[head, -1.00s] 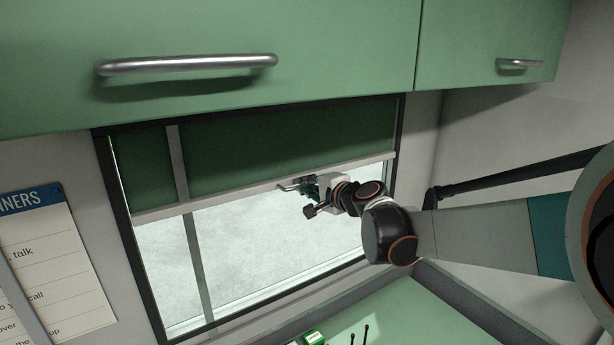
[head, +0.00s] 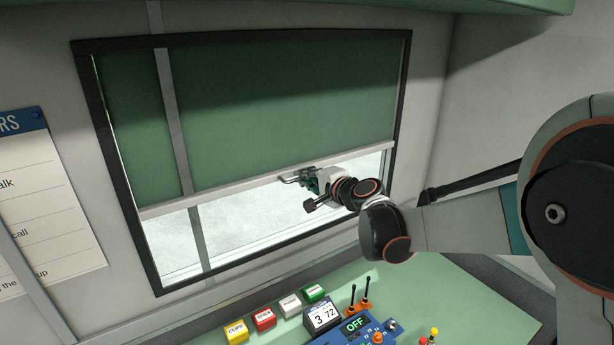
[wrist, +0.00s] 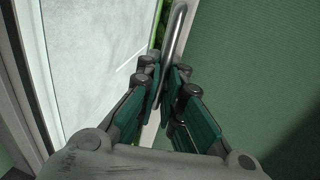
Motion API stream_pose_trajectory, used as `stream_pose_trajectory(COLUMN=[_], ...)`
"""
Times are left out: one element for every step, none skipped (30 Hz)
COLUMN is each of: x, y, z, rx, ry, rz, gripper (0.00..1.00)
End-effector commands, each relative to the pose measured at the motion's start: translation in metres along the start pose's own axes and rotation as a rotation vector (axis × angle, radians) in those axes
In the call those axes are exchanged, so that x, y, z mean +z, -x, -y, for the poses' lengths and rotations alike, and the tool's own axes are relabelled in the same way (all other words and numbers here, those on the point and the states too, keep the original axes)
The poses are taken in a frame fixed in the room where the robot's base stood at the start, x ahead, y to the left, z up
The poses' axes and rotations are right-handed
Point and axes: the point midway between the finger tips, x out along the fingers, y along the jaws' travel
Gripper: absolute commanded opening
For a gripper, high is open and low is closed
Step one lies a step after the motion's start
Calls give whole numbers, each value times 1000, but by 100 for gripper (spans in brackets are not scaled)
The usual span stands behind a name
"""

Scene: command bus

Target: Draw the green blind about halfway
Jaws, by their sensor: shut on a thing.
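The green blind (head: 270,110) hangs in the dark-framed window in the head view and covers more than half of the opening. Its pale bottom bar (head: 240,187) runs across the window, a little lower at the left in the picture. A small metal pull handle (head: 292,179) sits on the bar. My gripper (head: 308,180) is at the bar, shut on this handle. In the wrist view the handle (wrist: 176,35) stands between the fingers of my gripper (wrist: 163,85), with the green fabric (wrist: 255,60) to the right and bright glass to the left.
The window frame (head: 120,190) surrounds the blind. Below it, a green desk carries coloured boxes (head: 264,319), a counter display (head: 322,316) and a blue device (head: 360,325) reading OFF. A printed sheet (head: 50,210) hangs on the left wall. Green cabinets are above.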

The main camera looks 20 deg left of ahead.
Motion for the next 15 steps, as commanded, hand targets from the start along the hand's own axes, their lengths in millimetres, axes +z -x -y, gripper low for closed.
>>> stream_pose_trajectory(x=[0, 0, 0, 0, 0, 0, 0, 0, 0, 0, 0, 0, 0, 0, 0], y=[0, 0, 0, 0, 0, 0, 0, 0, 0, 0, 0, 0, 0, 0, 0], z=[0, 0, 0, 0, 0, 0, 0, 0, 0, 0, 0, 0, 0, 0, 0], rx=[0, 0, 0, 0, 0, 0, 0, 0, 0, 0, 0, 0, 0, 0, 0], ry=[0, 0, 0, 0, 0, 0, 0, 0, 0, 0, 0, 0, 0, 0, 0], rz=[0, 0, 0, 0, 0, 0, 0, 0, 0, 0, 0, 0, 0, 0, 0], gripper=[0, 0, 0, 0, 9, 18, 25, 28, 28, 28, 28, 28, 28, 28, 28])
